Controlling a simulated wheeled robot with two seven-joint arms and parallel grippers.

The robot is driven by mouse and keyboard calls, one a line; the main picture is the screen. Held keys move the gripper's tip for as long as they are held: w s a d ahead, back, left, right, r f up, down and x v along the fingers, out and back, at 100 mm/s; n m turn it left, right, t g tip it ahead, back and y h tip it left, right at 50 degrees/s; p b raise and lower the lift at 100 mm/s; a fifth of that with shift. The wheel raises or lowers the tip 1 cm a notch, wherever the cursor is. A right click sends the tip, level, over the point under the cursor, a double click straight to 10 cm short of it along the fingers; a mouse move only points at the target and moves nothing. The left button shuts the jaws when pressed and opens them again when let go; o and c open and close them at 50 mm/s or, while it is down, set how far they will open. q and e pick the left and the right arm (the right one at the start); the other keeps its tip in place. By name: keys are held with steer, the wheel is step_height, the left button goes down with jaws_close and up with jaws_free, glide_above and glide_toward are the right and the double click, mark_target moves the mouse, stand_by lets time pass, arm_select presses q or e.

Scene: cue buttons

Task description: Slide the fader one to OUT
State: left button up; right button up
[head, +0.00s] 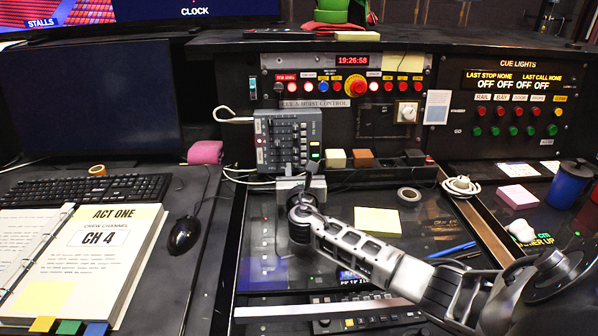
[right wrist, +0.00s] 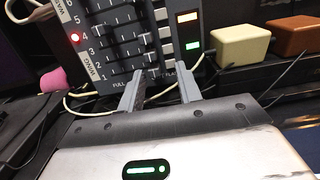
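The grey fader panel (head: 287,139) stands upright at the back of the desk, with several horizontal fader slots. In the right wrist view the panel (right wrist: 112,40) has row numbers on its left and the word FULL below the slots. Row 1 is the lowest numbered row visible. My right gripper (head: 302,177) is just below and in front of the panel. In the right wrist view its two fingers (right wrist: 158,80) are apart, with their tips over the panel's lower edge near row 1. Nothing is clearly held. Fader one's knob is hard to tell apart near the fingers. My left gripper is not in view.
A cream block (head: 335,158) and a brown block (head: 362,158) sit right of the panel. A red-lit button row (head: 345,87) is above. Pale cables (head: 240,172) run at the panel's left. A yellow note (head: 377,221) and tape roll (head: 408,196) lie on the desk.

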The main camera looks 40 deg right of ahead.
steer(key=shift+a, duration=0.1)
steer(key=v, duration=1.6)
